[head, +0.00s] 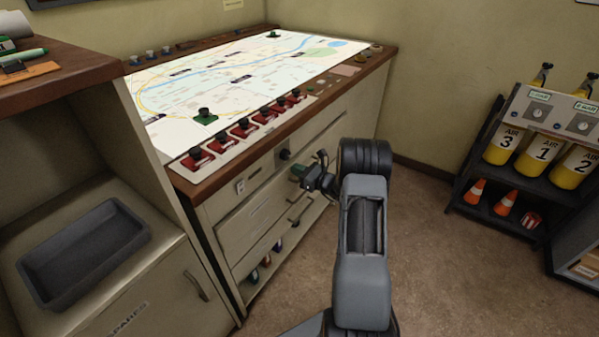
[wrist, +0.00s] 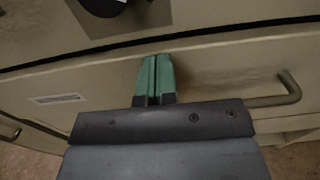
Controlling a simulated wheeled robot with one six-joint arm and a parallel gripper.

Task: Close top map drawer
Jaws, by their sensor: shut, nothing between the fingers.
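The map console (head: 345,125) has drawer fronts below its wooden top. The top map drawer (head: 245,212) is a beige front below the switch panel, partly hidden by my gripper and arm. In the wrist view its front (wrist: 215,72) fills the middle, with a pale label at left and a bar handle (wrist: 280,98) at right. A seam runs along its upper edge; I cannot tell how far out it stands. My gripper (head: 297,171) is shut and empty, its green fingertips (wrist: 152,62) pointing at the drawer's upper edge, left of the handle. Contact is unclear.
A lit map and a row of red switches (head: 243,130) top the console. A cabinet with a grey tray (head: 85,250) stands at left. A rack of yellow air cylinders (head: 540,150) and cones stands at right. Floor (head: 440,220) between console and rack is clear.

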